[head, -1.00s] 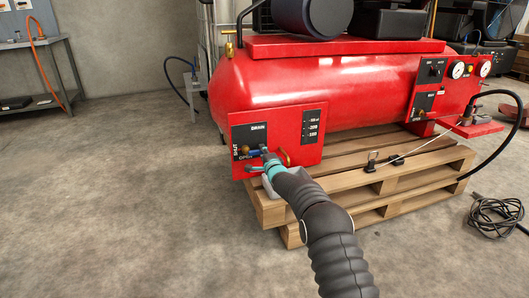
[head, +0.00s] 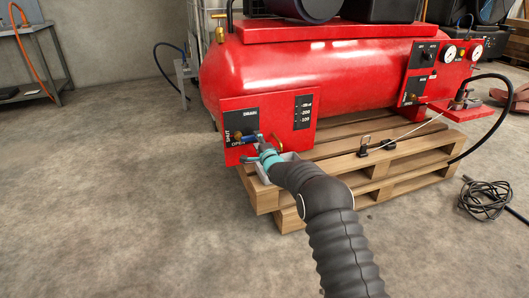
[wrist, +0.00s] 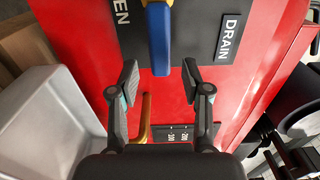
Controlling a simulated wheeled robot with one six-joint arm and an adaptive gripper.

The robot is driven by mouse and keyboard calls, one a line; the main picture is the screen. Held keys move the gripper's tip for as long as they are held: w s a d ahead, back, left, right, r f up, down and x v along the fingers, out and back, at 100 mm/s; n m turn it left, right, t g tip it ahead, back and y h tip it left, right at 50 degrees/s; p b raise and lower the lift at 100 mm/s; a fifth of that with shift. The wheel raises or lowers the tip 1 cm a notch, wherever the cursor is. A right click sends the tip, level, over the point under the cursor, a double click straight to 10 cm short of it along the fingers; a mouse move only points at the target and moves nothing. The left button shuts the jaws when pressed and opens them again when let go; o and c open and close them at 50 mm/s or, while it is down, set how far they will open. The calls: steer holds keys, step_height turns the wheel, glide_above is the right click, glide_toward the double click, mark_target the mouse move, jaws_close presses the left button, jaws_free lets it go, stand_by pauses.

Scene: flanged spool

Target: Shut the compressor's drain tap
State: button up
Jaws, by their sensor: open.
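The drain tap has a blue lever (head: 249,138) on the red compressor's (head: 310,75) lower left panel. The lever lies about level, over the word OPEN; SHUT is printed upright to its left. My gripper (head: 263,150) is at the lever's right end. In the wrist view my gripper (wrist: 160,72) is open, and the blue lever (wrist: 160,38) shows with its free end between the fingertips, close to neither finger. I cannot tell how deep it sits between them. A brass spout (wrist: 144,118) shows below the lever's end.
A grey drip tray (wrist: 50,115) stands beside my gripper on the wooden pallet (head: 262,196). A black cable coil (head: 487,199) lies on the floor at right.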

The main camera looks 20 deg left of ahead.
steer(key=v, duration=0.9)
